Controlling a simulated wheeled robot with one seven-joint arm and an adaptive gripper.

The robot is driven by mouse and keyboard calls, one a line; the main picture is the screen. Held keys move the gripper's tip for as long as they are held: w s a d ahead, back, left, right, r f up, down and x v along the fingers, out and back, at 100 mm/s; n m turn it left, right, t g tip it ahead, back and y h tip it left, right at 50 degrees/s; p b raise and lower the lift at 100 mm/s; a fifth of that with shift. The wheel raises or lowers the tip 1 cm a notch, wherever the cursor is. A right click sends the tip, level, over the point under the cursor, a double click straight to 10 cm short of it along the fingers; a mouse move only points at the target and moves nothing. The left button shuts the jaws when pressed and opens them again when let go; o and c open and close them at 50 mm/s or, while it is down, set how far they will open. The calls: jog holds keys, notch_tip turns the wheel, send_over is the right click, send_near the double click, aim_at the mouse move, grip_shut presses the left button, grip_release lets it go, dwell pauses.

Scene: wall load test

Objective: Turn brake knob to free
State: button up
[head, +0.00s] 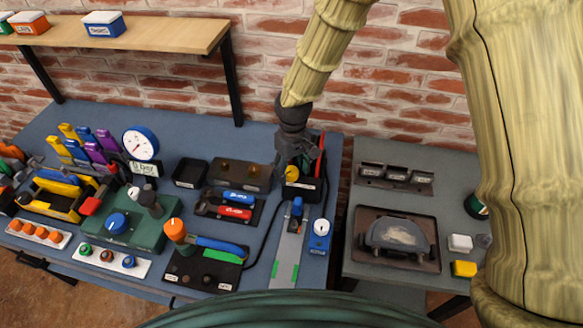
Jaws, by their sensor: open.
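No label that reads as brake or free can be made out, so I cannot tell which knob is the brake knob. A blue round knob (117,223) with a white mark sits on the green box (150,240). An orange-topped knob (174,229) stands on the dark board at the bench's front. My gripper (303,166) is dark and open, at the right back of the blue bench. It is over or beside a dark bin and well to the right of both knobs. The arm and gripper hide part of the bin. I see nothing held.
The blue bench (65,118) is crowded with a pressure gauge (140,143), a yellow tool tote (62,194), button strips and tools. A grey side table (375,275) holds a dark tray (432,258). A wooden shelf (150,36) with small boxes hangs at upper left.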

aim_at(292, 170)
jog(key=shift+r, duration=0.1)
notch_tip(292, 170, up, 12)
dwell(0.5)
jog(key=shift+w+d, duration=0.1)
